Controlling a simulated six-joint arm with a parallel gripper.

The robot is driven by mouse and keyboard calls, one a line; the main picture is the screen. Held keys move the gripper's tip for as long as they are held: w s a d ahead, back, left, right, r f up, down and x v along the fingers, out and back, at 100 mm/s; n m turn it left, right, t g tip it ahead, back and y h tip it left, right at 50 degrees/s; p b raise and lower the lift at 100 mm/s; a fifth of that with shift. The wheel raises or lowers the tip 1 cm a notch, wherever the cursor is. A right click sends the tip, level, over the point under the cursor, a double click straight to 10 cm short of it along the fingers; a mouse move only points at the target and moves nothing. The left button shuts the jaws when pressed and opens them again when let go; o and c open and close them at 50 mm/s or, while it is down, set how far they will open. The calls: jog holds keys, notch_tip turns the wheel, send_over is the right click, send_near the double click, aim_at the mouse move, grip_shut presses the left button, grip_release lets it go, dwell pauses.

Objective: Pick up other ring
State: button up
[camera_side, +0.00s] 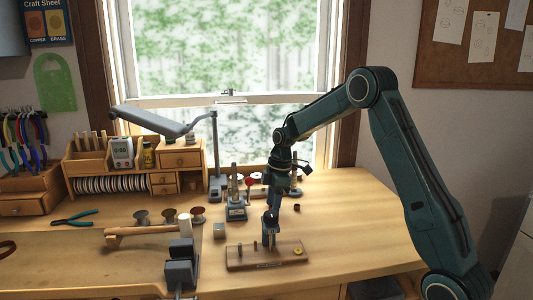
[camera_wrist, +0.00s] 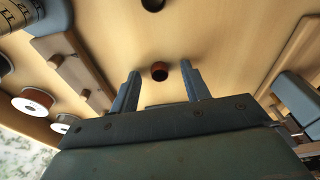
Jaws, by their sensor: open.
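My gripper (camera_side: 270,242) points down at the wooden board in the side view; its fingers look apart and empty. In the wrist view the two fingers (camera_wrist: 160,88) stand wide apart. A small reddish-brown ring-like piece (camera_wrist: 160,72) with a dark hole shows between the fingertips there, on the bench and not gripped. A small dark brown piece (camera_side: 297,207) stands on the bench behind the board; I cannot tell for sure that it is the same one. A yellow ring (camera_side: 298,251) lies at the right end of the wooden board (camera_side: 240,258), which carries short dark pegs.
A small grey block (camera_side: 219,230) and a dark vise (camera_side: 180,272) are left of the board. Spools (camera_side: 168,215) and a stand (camera_side: 236,208) are behind. A wooden piece (camera_wrist: 75,65) lies left in the wrist view. The bench right of the board is clear.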

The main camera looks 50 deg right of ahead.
jog(key=shift+c, duration=0.5)
grip_shut()
jog(key=shift+r, duration=0.2)
notch_tip(320, 180, up, 10)
dwell(0.4)
jog(key=shift+w+f, duration=0.1)
dwell(0.5)
